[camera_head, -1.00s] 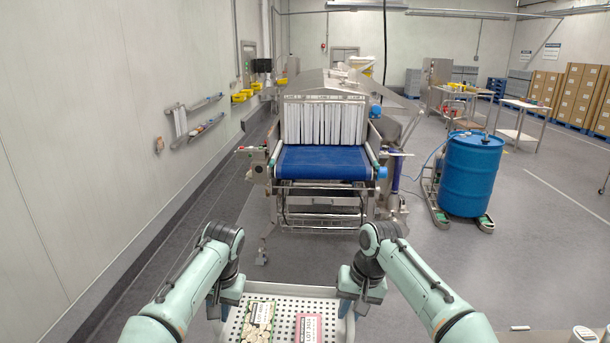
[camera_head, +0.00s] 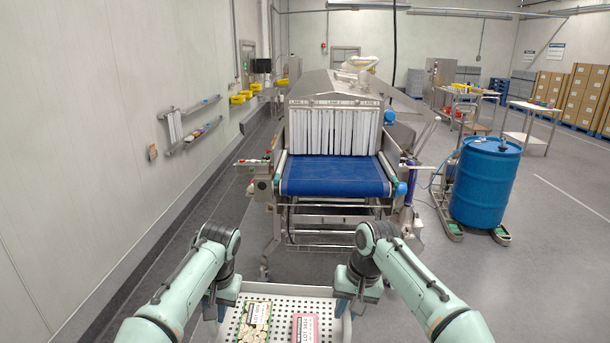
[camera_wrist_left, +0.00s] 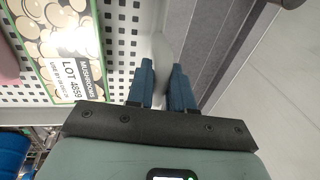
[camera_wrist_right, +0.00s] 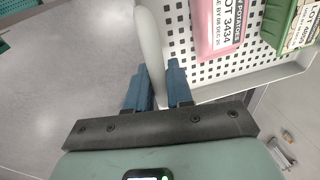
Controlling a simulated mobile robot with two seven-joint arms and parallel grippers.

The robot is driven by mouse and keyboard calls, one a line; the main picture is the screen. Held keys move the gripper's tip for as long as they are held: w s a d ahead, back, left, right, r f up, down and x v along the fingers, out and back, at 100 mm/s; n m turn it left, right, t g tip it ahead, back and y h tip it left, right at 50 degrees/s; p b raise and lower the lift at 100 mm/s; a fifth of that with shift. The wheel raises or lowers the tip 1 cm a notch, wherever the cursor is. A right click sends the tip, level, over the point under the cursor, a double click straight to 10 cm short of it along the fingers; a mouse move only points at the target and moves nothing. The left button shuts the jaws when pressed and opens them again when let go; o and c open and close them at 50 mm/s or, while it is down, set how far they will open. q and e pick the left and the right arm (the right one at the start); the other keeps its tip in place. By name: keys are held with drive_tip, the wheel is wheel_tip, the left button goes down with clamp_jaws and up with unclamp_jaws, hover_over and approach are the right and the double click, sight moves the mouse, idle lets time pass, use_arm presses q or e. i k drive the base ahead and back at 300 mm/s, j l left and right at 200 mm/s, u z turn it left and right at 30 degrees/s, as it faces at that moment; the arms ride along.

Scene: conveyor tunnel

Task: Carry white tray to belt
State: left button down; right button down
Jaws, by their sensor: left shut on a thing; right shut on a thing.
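The white perforated tray (camera_head: 275,290) is held in front of me at the bottom of the head view. A green mushroom packet (camera_head: 254,320) and a pink packet marked LOT 3434 (camera_head: 304,328) lie in it. My left gripper (camera_head: 221,303) is shut on the tray's left rim; the left wrist view shows its blue fingers (camera_wrist_left: 163,88) around the rim. My right gripper (camera_head: 356,303) is shut on the right rim, also seen in the right wrist view (camera_wrist_right: 158,90). The blue belt (camera_head: 335,176) lies ahead, beyond the tray, with a floor gap between. The tray's near edge is out of view.
White strip curtains (camera_head: 335,131) hang at the tunnel mouth behind the belt. A blue drum (camera_head: 485,182) stands on a wheeled base at right. A wall with a rack (camera_head: 190,124) runs along the left. Open floor lies at the right front.

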sight(334, 166)
drive_tip(key=i+l, duration=0.1)
drive_tip(key=i, duration=0.75)
drive_tip(key=i+l, duration=0.1)
drive_tip(key=i, duration=0.75)
drive_tip(key=i+l, duration=0.15)
drive_tip(key=i, duration=0.2)
drive_tip(key=i+l, duration=0.15)
drive_tip(key=i, duration=0.15)
drive_tip(key=i+l, duration=0.75)
drive_tip(key=i+l+u, duration=0.05)
drive_tip(key=l, duration=0.05)
